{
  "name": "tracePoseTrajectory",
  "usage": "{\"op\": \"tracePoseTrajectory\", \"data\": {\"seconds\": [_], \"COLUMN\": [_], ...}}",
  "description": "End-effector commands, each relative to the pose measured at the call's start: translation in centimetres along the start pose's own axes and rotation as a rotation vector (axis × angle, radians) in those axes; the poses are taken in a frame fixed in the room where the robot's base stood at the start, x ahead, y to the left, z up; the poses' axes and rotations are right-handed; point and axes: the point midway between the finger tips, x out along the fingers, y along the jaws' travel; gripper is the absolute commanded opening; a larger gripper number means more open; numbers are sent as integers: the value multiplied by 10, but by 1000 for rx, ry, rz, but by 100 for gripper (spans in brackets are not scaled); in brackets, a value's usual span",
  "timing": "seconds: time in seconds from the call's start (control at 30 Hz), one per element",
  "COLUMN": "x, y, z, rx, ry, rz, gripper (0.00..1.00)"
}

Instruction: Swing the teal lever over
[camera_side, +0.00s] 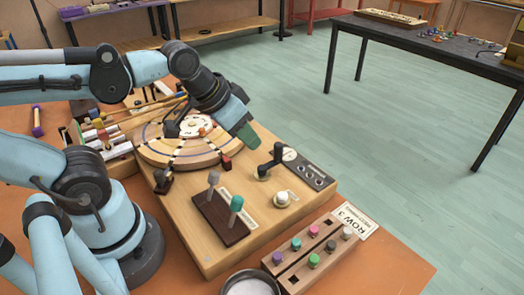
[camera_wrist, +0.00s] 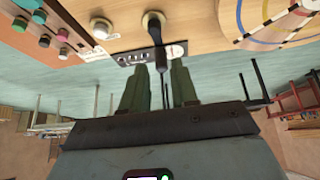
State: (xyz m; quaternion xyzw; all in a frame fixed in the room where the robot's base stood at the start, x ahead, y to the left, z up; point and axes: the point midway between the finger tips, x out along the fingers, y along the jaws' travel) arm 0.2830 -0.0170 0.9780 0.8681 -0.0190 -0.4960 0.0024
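The teal lever (camera_side: 236,204) has a rounded teal knob and stands in a dark brown slotted block (camera_side: 218,222) on the wooden board. A similar grey-knobbed lever (camera_side: 213,179) stands beside it in the same block. My gripper (camera_side: 247,136) is in the air above the board, beyond the levers and near the black crank. In the wrist view its two green fingers (camera_wrist: 158,88) are apart, with the crank's black handle showing in the gap between them. I cannot tell any contact with the crank. The teal lever does not show in the wrist view.
The black crank (camera_side: 270,162) stands by a dark panel (camera_side: 309,170) with sockets. A white knob (camera_side: 282,199) is in front of it. A round wooden disc (camera_side: 180,150) lies behind. A peg rack (camera_side: 313,252) and a round cup (camera_side: 250,284) stand at the front.

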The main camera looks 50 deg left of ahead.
Motion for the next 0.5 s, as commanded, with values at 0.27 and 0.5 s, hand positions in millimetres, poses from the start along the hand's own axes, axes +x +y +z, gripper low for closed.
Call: {"op": "tracePoseTrajectory", "data": {"seconds": [0.27,0.5], "x": [-76,-104], "y": [70,84], "z": [15,27], "rx": [106,141], "ry": [-409,-542], "rz": [89,84], "gripper": [48,48]}}
